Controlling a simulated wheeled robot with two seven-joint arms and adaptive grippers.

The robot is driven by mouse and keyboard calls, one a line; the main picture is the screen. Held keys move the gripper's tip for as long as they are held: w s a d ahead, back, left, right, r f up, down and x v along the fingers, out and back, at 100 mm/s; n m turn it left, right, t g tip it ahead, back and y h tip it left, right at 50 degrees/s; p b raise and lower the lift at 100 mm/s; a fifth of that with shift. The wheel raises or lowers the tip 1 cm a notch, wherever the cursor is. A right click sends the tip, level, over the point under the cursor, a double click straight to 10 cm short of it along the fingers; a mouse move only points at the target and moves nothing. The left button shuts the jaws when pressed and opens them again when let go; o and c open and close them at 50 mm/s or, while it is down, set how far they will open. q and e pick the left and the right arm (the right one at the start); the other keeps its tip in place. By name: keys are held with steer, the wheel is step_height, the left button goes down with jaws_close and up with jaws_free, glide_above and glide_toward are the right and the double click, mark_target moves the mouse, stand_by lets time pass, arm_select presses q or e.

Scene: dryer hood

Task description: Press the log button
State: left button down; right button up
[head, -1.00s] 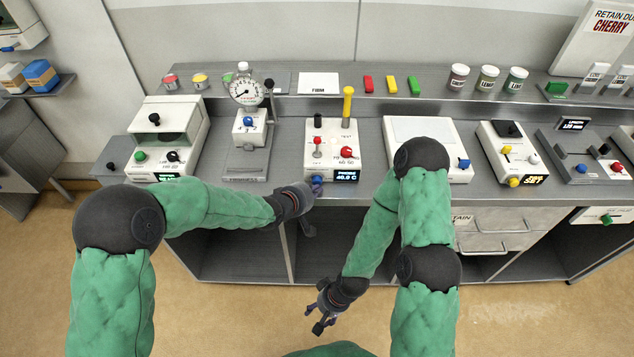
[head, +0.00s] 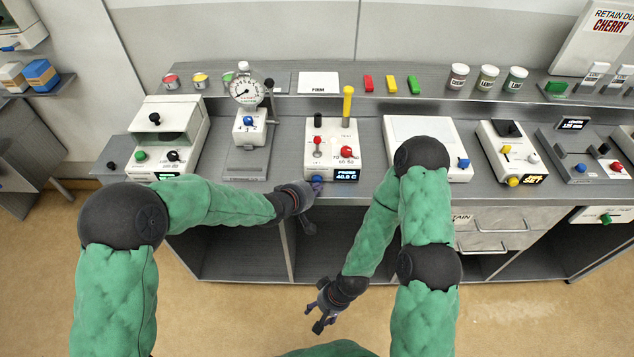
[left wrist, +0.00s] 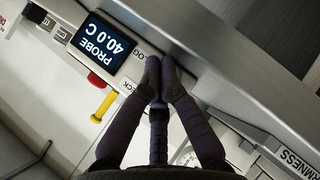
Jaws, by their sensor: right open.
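The white probe unit (head: 332,152) stands at the bench's front edge, with a display (head: 346,175) reading PROBE 40.0 C. My right gripper (head: 322,317) is open and empty, low in front of the bench.
The unit also carries a red lever (head: 317,145), a red knob (head: 347,152) and a yellow-handled probe (head: 347,103). A dial gauge stand (head: 245,92) is to the left and a white flat-topped unit (head: 420,130) to the right. Floor in front is clear.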

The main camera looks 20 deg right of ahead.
arm_select(q)
steer(key=shift+w+d+r, duration=0.1)
steer(key=shift+w+d, duration=0.05)
steer(key=shift+w, duration=0.3)
stand_by(0.6)
steer(key=shift+s+a, duration=0.2)
steer(key=shift+s, duration=0.4)
steer(key=shift+s+a, duration=0.15)
steer(key=shift+s, duration=0.4)
steer(key=s, duration=0.2)
steer(key=s+a, duration=0.1)
steer(key=s, duration=0.1)
steer(key=shift+s+a, duration=0.2)
steer(key=shift+s, duration=0.2)
stand_by(0.6)
